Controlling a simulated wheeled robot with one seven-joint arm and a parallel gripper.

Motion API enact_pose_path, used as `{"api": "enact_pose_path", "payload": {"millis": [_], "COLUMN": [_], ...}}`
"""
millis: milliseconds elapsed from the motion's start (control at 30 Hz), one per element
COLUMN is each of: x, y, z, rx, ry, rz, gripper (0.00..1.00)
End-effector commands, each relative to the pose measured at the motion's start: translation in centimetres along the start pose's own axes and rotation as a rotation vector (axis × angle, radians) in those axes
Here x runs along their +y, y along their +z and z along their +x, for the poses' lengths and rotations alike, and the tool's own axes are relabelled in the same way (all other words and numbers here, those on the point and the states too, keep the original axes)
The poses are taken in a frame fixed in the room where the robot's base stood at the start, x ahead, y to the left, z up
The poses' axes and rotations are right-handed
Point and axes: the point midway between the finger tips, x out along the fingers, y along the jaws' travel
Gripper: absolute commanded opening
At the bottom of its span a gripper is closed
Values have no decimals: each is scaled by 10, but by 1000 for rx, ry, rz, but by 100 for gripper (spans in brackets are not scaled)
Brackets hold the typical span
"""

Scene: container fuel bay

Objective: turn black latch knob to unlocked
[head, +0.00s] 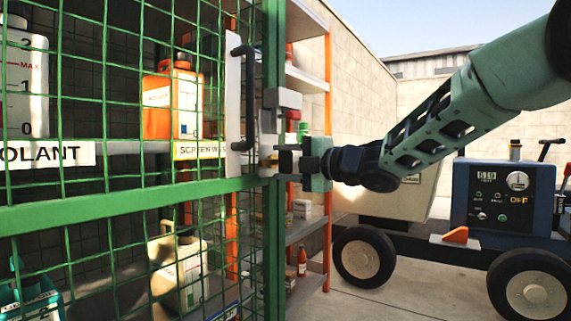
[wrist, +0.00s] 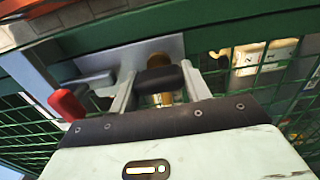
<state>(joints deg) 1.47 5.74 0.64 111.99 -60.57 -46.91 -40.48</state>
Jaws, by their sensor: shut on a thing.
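The black latch knob (wrist: 157,80) sits on a brass stem against a pale plate on the green door frame. In the wrist view it is between the two grey fingers of my gripper (wrist: 160,88), which is shut on it. In the head view my gripper (head: 291,162) reaches in from the right to the door's edge. The fingers there hide most of the knob, and a little brass shows beside them. I cannot tell the knob's locked or unlocked position.
The green mesh door (head: 120,198) has a black pull handle (head: 246,95) and a grey box (head: 282,98) above my gripper. A red-ended part (wrist: 67,103) lies left of the fingers. Shelves with containers stand behind the mesh. A blue wheeled machine (head: 508,195) stands at right.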

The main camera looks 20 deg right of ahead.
Motion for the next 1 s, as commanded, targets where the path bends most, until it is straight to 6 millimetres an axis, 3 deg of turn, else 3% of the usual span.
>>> {"api": "enact_pose_path", "payload": {"millis": [33, 100, 467, 667, 1000], "x": [-1, -1, 0, 3, 3], "y": [0, 0, 0, 1, 0], "z": [0, 0, -5, -37, -118], "rx": [1, 1, -1, -3, -4], "ry": [-3, -3, -2, -1, -1], "rz": [-2, -2, 0, 0, 0], "gripper": [56, 69, 69, 69, 69]}}
